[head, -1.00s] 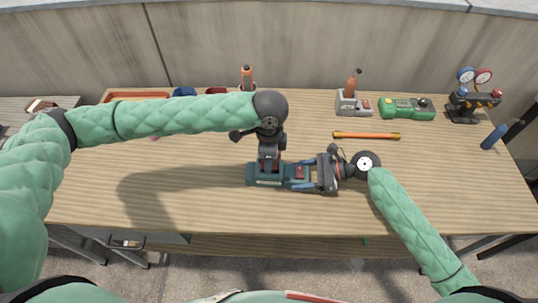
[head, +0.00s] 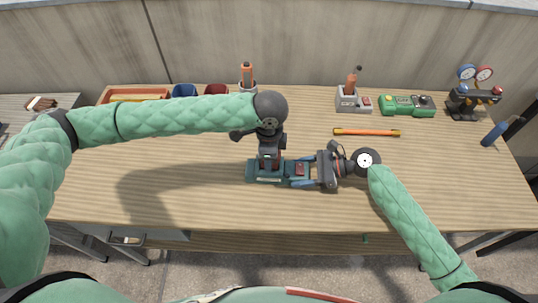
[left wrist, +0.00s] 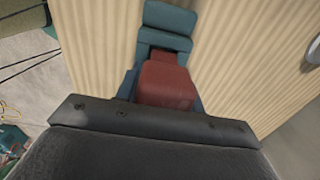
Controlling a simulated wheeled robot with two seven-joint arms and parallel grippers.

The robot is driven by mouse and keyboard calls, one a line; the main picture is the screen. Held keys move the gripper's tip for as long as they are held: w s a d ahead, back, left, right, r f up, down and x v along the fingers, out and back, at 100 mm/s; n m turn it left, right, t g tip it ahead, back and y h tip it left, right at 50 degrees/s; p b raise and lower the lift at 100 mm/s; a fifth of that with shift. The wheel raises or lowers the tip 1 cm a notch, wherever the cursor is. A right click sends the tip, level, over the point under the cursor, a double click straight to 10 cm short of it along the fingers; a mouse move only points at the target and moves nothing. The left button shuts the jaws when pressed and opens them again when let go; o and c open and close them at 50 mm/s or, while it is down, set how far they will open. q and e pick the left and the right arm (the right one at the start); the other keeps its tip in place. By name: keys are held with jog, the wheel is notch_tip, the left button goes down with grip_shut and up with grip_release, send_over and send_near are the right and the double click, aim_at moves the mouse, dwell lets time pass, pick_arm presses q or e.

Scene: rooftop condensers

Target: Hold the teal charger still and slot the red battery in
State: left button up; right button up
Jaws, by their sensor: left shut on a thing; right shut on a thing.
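The teal charger (head: 255,173) lies on the wooden table, near its middle; it also shows at the top of the left wrist view (left wrist: 167,20). My right gripper (head: 303,177) comes from the right and is shut on the charger's right part, beside a small red patch. My left gripper (head: 268,168) points down over the charger. It is shut on the red battery (left wrist: 165,85), which shows between its fingers in the left wrist view, right against the charger in the picture. The gripper hides the battery's lower end, so I cannot tell whether it is in the slot.
An orange-yellow rod (head: 366,132) lies behind my right gripper. Along the back stand an orange tray (head: 135,93), blue and red cups, a grey holder (head: 350,100), a green device (head: 407,105) and a gauge set (head: 472,98).

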pick_arm(q)
jog(key=shift+f, duration=0.45)
jog(key=o, duration=1.2)
notch_tip(320, 180, up, 12)
pick_arm(e)
jog(key=o, duration=1.2)
jog(key=shift+c, duration=0.2)
